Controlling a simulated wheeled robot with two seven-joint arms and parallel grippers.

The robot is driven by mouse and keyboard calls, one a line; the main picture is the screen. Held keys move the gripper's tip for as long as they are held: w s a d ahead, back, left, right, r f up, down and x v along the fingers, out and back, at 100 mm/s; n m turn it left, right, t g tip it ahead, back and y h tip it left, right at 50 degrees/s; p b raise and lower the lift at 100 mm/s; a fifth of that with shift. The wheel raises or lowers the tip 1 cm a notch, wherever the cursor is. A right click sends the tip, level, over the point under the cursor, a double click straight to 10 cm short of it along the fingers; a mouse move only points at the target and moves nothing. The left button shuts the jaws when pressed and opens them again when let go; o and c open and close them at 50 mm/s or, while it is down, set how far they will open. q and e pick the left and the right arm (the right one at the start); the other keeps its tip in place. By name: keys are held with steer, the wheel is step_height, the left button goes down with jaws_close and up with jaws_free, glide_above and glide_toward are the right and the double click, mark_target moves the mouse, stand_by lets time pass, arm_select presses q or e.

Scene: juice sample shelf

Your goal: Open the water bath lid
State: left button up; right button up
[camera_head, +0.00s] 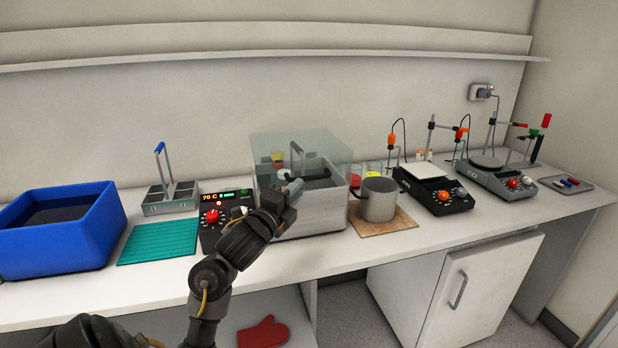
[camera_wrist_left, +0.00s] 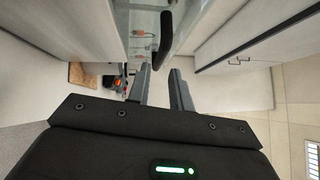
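The water bath (camera_head: 325,216) is a pale metal box with a black control panel (camera_head: 222,215) on its left showing a red "70 C". Its clear lid (camera_head: 330,148) covers the top and looks closed. The lid's dark bar handle (camera_head: 318,176) faces the front. My left gripper (camera_head: 293,186) is at the front of the lid, close to the handle. In the left wrist view its two fingers (camera_wrist_left: 162,82) are apart with nothing between them. The black handle (camera_wrist_left: 165,32) is just beyond the fingertips; contact cannot be told. My right gripper is not in view.
A blue tub (camera_head: 62,248), a metal rack (camera_head: 170,207) and a teal mat (camera_head: 160,242) lie left. A shelf (camera_head: 265,58) runs above.

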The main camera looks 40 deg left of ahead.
mark_target(309, 178)
arm_select(q)
steer(key=x, duration=0.7)
steer(key=shift+p, duration=0.35)
jaws_close()
